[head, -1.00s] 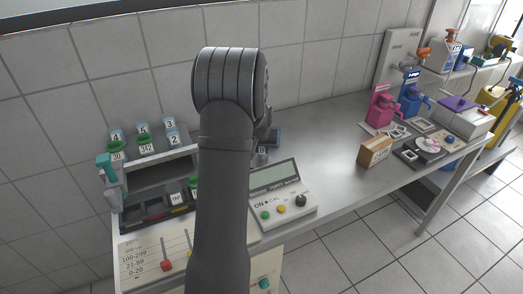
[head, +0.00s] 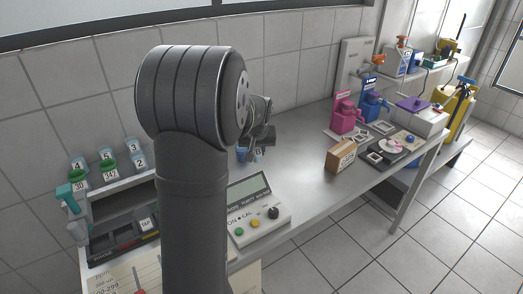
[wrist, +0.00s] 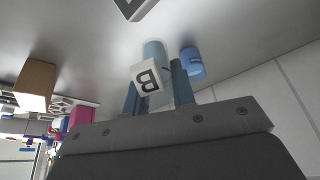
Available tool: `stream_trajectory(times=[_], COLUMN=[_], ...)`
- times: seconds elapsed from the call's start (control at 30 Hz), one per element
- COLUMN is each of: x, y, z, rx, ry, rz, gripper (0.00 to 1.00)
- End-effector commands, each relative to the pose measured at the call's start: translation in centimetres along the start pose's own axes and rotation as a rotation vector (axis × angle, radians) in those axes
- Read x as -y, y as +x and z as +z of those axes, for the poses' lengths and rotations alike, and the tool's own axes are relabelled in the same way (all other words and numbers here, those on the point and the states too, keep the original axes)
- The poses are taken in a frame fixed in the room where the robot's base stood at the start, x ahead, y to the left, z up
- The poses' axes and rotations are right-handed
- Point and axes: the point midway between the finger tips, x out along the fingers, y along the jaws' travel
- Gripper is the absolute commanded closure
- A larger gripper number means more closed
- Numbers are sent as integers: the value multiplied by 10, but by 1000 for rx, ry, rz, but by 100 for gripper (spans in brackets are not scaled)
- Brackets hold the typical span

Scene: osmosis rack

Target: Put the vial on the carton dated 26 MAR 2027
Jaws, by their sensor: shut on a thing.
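In the wrist view my gripper (wrist: 155,92) is shut on a light blue vial (wrist: 154,49) with a white tag lettered B between the fingers. In the head view my gripper (head: 262,138) is over the bench behind the meter, with the tag B (head: 258,152) just below it. I cannot tell whether the vial touches the bench. A second blue cylinder (wrist: 193,63) is beside the right finger in the wrist view. A brown carton (head: 341,155) stands on the bench to the right. It also shows in the wrist view (wrist: 35,84). Its date is not readable.
A meter (head: 258,213) with a screen and knobs is at the front. A rack (head: 120,205) with numbered vials stands at left. Bench between gripper and carton is clear.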

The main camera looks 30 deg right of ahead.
Motion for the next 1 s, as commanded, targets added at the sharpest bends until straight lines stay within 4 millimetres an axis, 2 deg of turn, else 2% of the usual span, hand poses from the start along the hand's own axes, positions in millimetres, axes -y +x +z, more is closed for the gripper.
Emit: stream_trajectory(times=[0.17, 0.27, 0.37, 0.57, 0.7, 0.8, 0.9, 1.0], x=[-9, -27, -63, -168, -242, -288, -324, -350], y=[-5, -7, -13, -36, -57, -72, -86, -96], z=[0, -5, -13, -23, -17, -8, 2, 10], rx=[-1, 0, -2, -1, 1, 2, 3, 5], ry=[7, 29, 73, 196, 281, 334, 378, 408], rz=[2, 11, 30, 80, 116, 138, 156, 169], gripper=[98, 98, 98, 98, 98, 98, 98, 98])
